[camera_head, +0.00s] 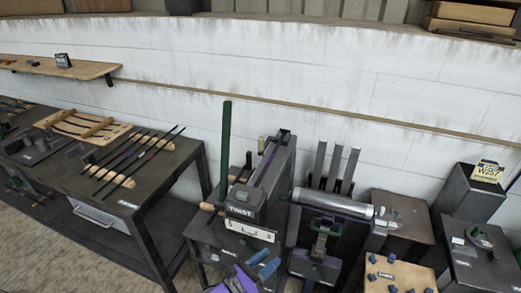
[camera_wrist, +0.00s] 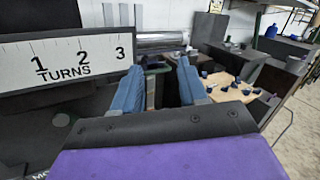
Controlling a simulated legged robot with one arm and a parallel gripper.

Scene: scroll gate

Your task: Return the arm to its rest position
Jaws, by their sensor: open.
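My gripper (camera_head: 262,264) shows at the bottom centre of the head view, with blue fingers and a purple body. In the wrist view its two blue fingers (camera_wrist: 159,88) stand apart with nothing held between them. It is in front of the dark machine marked TWIST (camera_head: 240,212), apart from it as far as I can see. A white scale plate marked 1 2 3 TURNS (camera_wrist: 70,58) fills the upper left of the wrist view, close to the left finger.
A metal cylinder (camera_head: 332,204) lies right of the machine. A wooden board with blue knobs (camera_head: 398,272) is at the lower right. A dark bench (camera_head: 150,190) with rods stands left. A white wall (camera_head: 300,70) runs behind. Floor (camera_head: 60,250) shows lower left.

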